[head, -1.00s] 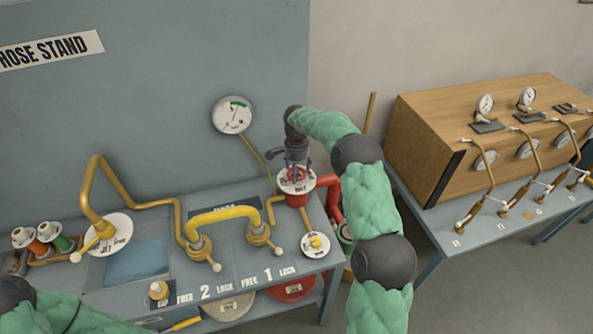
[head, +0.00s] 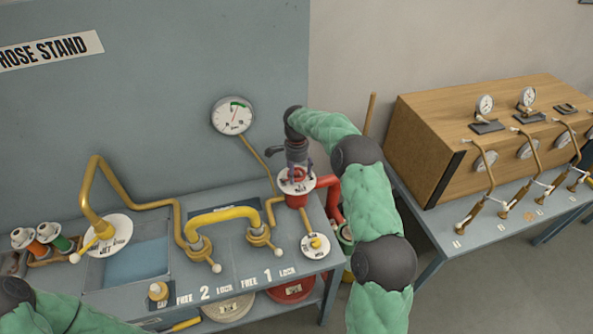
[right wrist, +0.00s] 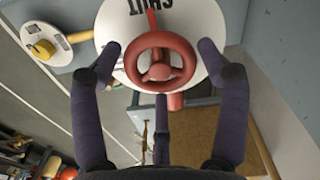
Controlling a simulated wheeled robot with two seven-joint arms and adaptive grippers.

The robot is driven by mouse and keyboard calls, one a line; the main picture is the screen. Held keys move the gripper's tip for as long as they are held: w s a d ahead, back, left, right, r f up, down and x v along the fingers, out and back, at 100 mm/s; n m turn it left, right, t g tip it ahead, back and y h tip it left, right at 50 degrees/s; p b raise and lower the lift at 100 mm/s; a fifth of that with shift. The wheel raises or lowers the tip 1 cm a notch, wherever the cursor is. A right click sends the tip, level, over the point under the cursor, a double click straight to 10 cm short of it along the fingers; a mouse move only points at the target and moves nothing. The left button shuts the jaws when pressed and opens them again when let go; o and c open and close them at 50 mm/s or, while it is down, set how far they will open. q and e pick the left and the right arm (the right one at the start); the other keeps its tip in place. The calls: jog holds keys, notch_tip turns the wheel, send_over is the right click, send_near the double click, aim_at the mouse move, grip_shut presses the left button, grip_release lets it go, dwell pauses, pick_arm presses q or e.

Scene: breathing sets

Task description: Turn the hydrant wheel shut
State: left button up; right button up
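The red hydrant wheel (right wrist: 161,62) shows in the right wrist view, above a white round plate (right wrist: 198,30) with partly cut-off lettering. In the head view the red hydrant (head: 297,200) stands at the bench's back right corner; my gripper largely hides its wheel. My right gripper (head: 297,175) points down over it. In the right wrist view the right gripper's fingers (right wrist: 160,52) are spread on both sides of the wheel, with gaps, and a third finger is below it. They do not visibly grip the rim. Only part of my left arm shows at the lower left; its gripper is out of view.
A pressure gauge (head: 232,116) hangs on the panel behind. A yellow hose loop (head: 222,216) and brass pipe (head: 150,205) stand left of the hydrant. A red pipe (head: 334,200) runs close on its right, near my arm. A wooden cabinet (head: 500,135) stands further right.

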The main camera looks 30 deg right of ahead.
aim_at(296, 172)
jog(key=shift+o, duration=0.5)
jog(key=shift+r, duration=0.1)
jog(key=shift+r, duration=0.25)
notch_tip(296, 172, up, 11)
jog(key=shift+r, duration=0.2)
